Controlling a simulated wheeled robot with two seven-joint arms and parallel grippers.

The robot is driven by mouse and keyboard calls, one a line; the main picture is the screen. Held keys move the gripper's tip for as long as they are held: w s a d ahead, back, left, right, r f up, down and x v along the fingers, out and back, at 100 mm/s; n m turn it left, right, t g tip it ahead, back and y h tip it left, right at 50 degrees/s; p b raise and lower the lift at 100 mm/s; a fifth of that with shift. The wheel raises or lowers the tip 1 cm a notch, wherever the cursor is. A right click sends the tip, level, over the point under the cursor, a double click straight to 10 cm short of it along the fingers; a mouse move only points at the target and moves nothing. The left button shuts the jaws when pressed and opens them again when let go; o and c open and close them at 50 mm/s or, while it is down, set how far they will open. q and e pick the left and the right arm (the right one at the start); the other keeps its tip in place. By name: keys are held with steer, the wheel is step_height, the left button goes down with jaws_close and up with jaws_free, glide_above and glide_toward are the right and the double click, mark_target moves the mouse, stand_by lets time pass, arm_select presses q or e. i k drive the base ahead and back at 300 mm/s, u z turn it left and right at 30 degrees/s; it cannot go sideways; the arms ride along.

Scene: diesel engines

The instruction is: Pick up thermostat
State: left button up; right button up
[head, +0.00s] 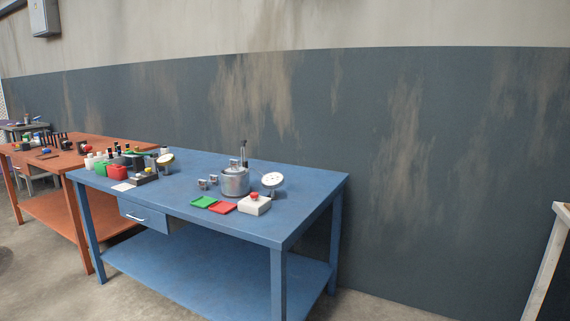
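No object here is clearly recognisable as the thermostat; the items are small at this distance. On the blue table (310,190) stands a silver metal pot (235,182) with a lid. Small metal pieces (203,184) lie just left of the pot. A round white-faced dial (272,180) stands to its right, and another round-faced dial (165,158) stands farther left. Neither of my grippers is in view.
A white box with a red button (254,204), a red tray (222,208) and a green tray (203,202) lie near the front edge. Bottles and bins (116,172) crowd the left end. An orange table (130,145) stands to the left. The table's right end is clear.

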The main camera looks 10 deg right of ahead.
mark_target(234, 165)
steer(key=z, duration=0.4)
steer(key=i, duration=0.85)
steer(key=u, duration=0.15)
